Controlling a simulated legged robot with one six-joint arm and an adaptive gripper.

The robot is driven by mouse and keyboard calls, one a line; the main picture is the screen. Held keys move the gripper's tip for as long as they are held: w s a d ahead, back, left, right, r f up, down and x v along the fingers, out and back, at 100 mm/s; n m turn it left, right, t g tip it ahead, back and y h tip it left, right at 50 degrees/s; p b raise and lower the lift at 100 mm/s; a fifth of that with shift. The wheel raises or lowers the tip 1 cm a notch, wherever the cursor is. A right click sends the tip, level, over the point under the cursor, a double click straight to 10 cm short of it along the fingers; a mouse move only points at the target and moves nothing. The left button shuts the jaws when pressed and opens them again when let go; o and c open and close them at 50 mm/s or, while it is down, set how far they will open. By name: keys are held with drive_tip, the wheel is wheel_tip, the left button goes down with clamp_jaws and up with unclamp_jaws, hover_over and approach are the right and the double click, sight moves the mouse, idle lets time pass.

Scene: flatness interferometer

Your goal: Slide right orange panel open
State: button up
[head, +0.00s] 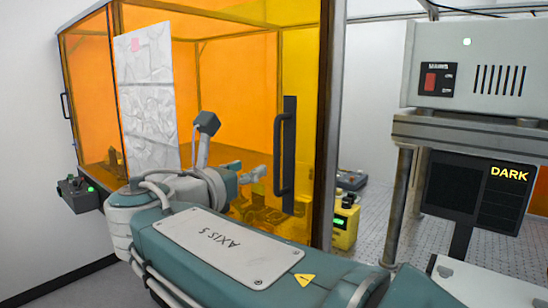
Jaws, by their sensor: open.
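The right orange panel (232,85) is a tall translucent sheet on the front of the enclosure. It appears closed, with its right side beside the metal corner post. A dark vertical handle (287,158) stands near its right side. My gripper (260,180) is in front of the panel, a little left of the handle, with its fingers pointing right toward it. The gripper is open and empty, and a gap shows between it and the handle. My arm hides the panel's lower part.
A white crinkled sheet (146,95) hangs left of my gripper. A small control box (76,193) with a green light juts out at left. At right stand a metal post, an instrument box (470,65) and a monitor reading DARK (478,195). A yellow device (345,225) sits beyond the panel's right edge.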

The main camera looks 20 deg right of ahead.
sight(275, 154)
drive_tip(key=x, duration=1)
drive_tip(key=shift+w+d+r, duration=0.2)
drive_tip(key=shift+w+d, duration=0.1)
clamp_jaws()
